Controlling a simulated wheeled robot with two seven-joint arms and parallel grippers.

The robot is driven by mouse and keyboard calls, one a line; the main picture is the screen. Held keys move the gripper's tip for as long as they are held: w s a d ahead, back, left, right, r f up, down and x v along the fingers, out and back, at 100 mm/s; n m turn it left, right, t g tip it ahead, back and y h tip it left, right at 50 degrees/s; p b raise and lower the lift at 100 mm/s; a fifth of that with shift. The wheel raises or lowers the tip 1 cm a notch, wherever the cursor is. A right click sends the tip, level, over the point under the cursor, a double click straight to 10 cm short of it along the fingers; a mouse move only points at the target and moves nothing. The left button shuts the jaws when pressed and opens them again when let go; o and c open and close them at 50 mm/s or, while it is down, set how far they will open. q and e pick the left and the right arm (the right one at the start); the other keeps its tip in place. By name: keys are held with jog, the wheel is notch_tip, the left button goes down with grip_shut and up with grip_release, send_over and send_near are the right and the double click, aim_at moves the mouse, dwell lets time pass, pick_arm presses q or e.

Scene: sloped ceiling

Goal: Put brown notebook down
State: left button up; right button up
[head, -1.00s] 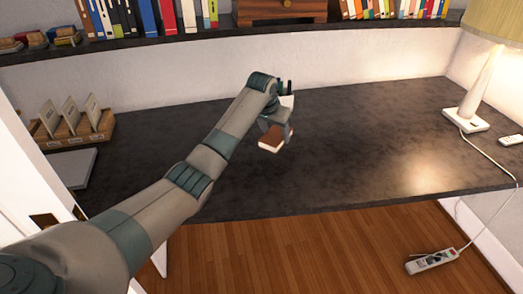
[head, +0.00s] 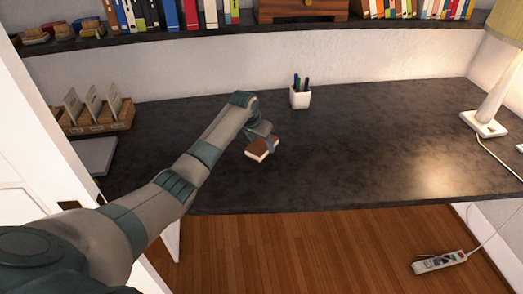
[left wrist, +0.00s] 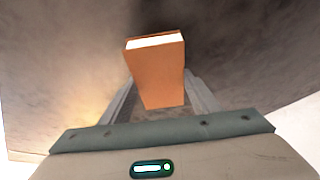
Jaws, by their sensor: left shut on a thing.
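The brown notebook (head: 259,149) is a small thick book with a brown cover and white page edges. My left gripper (head: 268,142) is shut on it at the middle of the dark desk (head: 370,140). In the left wrist view the notebook (left wrist: 158,75) sits between the two fingers (left wrist: 160,95), with the desk surface close behind it. I cannot tell whether the notebook touches the desk. My right gripper is in neither view.
A white pen cup (head: 300,97) stands behind and to the right of the gripper. A wooden card holder (head: 97,118) and a grey flat thing (head: 95,155) are at the left. A lamp (head: 485,122) stands at the right. The desk between the cup and lamp is clear.

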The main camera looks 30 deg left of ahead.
aim_at(260, 146)
pick_arm(q)
jog(key=shift+f, duration=0.1)
notch_tip(260, 146, down, 3)
jog(key=shift+r+p, duration=0.2)
jog(key=shift+p, duration=0.4)
jog(key=shift+f, duration=0.55)
jog(key=shift+f, duration=0.1)
jog(key=o, duration=1.2)
jog(key=shift+c, duration=0.2)
jog(key=shift+r, duration=0.2)
jog(key=shift+s+a+r, duration=0.1)
jog(key=shift+s+r, duration=0.2)
jog(key=shift+r, duration=0.25)
jog(key=b+v, duration=0.1)
jog(key=v, duration=0.9)
jog(key=shift+s+r+b, duration=0.15)
jog(key=shift+r+b, duration=0.1)
jog(key=shift+b, duration=0.05)
